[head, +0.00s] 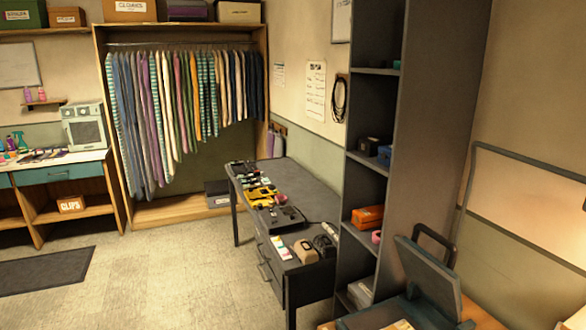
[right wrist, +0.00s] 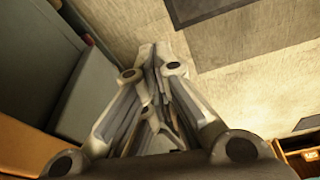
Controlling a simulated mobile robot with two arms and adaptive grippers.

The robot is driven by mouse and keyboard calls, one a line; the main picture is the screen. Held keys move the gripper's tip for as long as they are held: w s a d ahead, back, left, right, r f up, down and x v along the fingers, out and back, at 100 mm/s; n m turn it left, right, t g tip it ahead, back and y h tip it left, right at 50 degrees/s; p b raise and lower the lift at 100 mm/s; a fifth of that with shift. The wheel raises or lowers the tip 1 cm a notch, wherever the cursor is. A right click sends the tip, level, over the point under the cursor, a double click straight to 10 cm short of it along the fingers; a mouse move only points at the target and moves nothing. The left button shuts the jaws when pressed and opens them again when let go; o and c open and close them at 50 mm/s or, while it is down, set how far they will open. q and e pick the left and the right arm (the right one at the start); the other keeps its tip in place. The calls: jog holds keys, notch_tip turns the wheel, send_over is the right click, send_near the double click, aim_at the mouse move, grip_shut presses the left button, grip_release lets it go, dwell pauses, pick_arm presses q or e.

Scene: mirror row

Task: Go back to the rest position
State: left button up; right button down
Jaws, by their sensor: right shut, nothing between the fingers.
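My right gripper (right wrist: 153,60) shows in the right wrist view, with its fingers together and nothing between them. It hangs over the pale tiled floor (right wrist: 225,95), apart from anything it could touch as far as I can see. Neither gripper shows in the head view, and my left gripper is in no view.
A dark desk (head: 318,184) covered with small items stands beside a tall grey shelf unit (head: 425,130). A clothes rack (head: 262,105) is behind, a counter (head: 88,158) at left. A dark mat (head: 45,268) lies on open floor (head: 165,275).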

jog(key=s+d+f+b, duration=0.1)
jog(key=s+f+b, duration=0.1)
jog(key=s+f, duration=0.4)
jog(key=s+d+f+g+b, duration=0.1)
jog(key=s+f, duration=0.5)
jog(key=f, duration=0.6)
jog(key=s+d+f+b, duration=0.1)
jog(key=s+f+b, duration=0.2)
jog(key=s+f, duration=0.3)
notch_tip(320, 180, down, 4)
jog(key=shift+s+d+r+g, duration=0.15)
jog(key=shift+s+r+g, duration=0.05)
jog(key=shift+s+g, duration=0.1)
